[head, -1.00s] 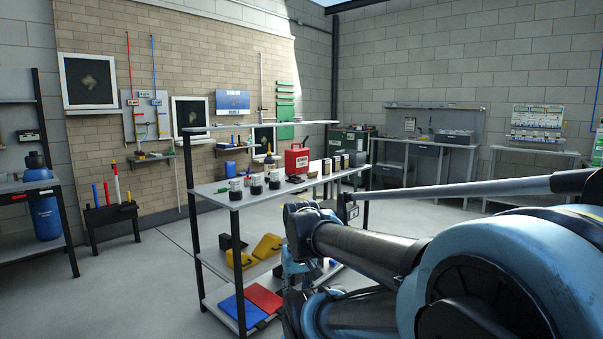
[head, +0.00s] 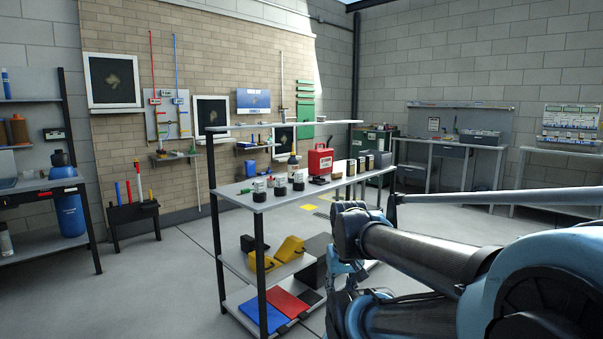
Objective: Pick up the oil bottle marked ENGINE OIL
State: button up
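No label reading ENGINE OIL can be made out. Two brown-orange bottles, one of them an orange-brown bottle (head: 19,130), stand on a shelf at the far left edge, partly cut off. A small dark bottle with a pointed top (head: 293,165) stands at the back of the middle shelf unit, beside a red can (head: 320,161) with a white label. Which of these is the oil bottle I cannot tell. My arm fills the lower right, folded, and my gripper does not show.
The metal shelf unit (head: 262,205) stands ahead, with several dark jars and boxes on top and yellow, red and blue items below. Open floor lies front left.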

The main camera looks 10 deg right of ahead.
aim_at(293, 161)
jog(key=i, duration=0.85)
jog(key=u, duration=0.05)
